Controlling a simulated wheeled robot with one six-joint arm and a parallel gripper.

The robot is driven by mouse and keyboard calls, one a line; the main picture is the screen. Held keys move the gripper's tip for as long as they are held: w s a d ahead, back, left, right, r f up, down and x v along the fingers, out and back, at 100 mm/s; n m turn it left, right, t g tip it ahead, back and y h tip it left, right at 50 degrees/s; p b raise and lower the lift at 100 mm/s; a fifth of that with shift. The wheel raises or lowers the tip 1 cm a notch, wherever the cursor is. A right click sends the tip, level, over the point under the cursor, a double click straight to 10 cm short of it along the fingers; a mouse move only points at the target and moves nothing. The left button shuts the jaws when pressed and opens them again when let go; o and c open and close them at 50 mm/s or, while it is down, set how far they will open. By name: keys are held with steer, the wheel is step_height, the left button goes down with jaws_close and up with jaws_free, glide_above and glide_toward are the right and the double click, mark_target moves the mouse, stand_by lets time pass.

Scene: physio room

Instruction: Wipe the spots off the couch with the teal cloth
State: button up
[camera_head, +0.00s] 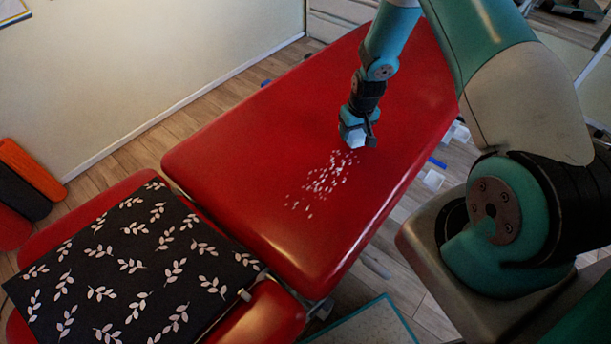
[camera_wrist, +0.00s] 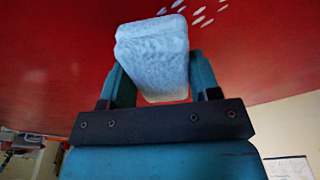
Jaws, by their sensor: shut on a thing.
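The red couch (camera_head: 250,150) has a patch of small white spots (camera_head: 322,182) on its long section, running from near my gripper down and left. Some spots also show at the top of the wrist view (camera_wrist: 200,18). My gripper (camera_head: 358,128) is at the upper right end of the patch, close over the couch. It is shut on a pale blue, block-shaped cloth (camera_wrist: 153,55), whiter than teal, which shows between both fingers in the wrist view. Whether the cloth touches the couch I cannot tell. My gripper and the cloth may hide spots beneath them.
A black cover with pale leaf sprigs (camera_head: 125,265) lies on the couch's near left section. A teal-edged flat surface (camera_head: 372,325) is at the bottom. Orange and dark rolls (camera_head: 30,175) stand by the left wall. The couch around the spots is clear.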

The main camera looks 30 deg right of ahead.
steer(key=shift+a+r+p, duration=0.1)
steer(key=shift+r+p, duration=1)
steer(key=shift+r, duration=0.9)
